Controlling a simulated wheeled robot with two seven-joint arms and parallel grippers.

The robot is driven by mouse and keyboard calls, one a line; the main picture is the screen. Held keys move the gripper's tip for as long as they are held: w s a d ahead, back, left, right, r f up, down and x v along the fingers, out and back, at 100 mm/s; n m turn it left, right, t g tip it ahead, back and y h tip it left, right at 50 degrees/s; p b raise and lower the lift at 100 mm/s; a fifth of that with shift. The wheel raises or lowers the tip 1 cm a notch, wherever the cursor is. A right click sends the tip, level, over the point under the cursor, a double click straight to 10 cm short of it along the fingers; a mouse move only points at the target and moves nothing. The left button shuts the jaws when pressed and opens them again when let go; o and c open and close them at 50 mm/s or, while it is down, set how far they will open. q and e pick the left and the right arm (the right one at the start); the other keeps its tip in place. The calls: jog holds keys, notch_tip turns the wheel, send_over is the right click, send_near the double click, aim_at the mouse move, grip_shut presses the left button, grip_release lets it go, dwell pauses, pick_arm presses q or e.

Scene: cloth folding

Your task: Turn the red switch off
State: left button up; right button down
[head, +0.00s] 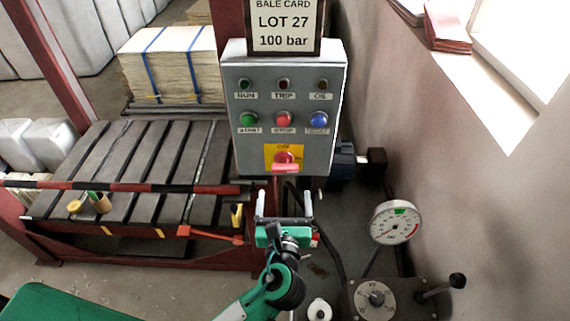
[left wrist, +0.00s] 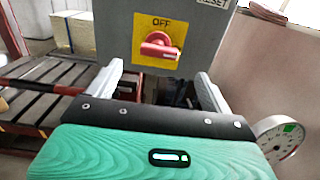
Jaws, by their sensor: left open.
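The red switch (head: 284,158) is a rotary knob on a yellow plate low on the grey control box (head: 237,95). In the left wrist view the red switch (left wrist: 158,47) has its handle lying roughly sideways, and OFF is printed above it. My left gripper (head: 284,205) is open and empty, below and in front of the switch, apart from it. In the left wrist view its fingers (left wrist: 157,88) stand wide apart, with the switch above and between them. My right gripper is not in view.
Green, red and blue push buttons (head: 283,118) sit above the switch. A striped bar (head: 130,187) crosses the slatted bed (head: 130,150) at left. A round gauge (head: 396,222) and a dial box (head: 376,296) with a lever stand at right. The wall is close on the right.

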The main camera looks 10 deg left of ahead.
aim_at(285, 170)
pick_arm(q)
jog(key=w+p, duration=0.1)
jog(key=w, duration=0.2)
jog(key=w+a+p, duration=0.1)
jog(key=w, duration=0.2)
jog(key=w+a, duration=0.1)
jog(key=w, duration=0.2)
jog(key=shift+w+p, duration=0.25)
jog(key=shift+p, duration=0.15)
jog(key=shift+w, duration=0.45)
jog(key=c, duration=1)
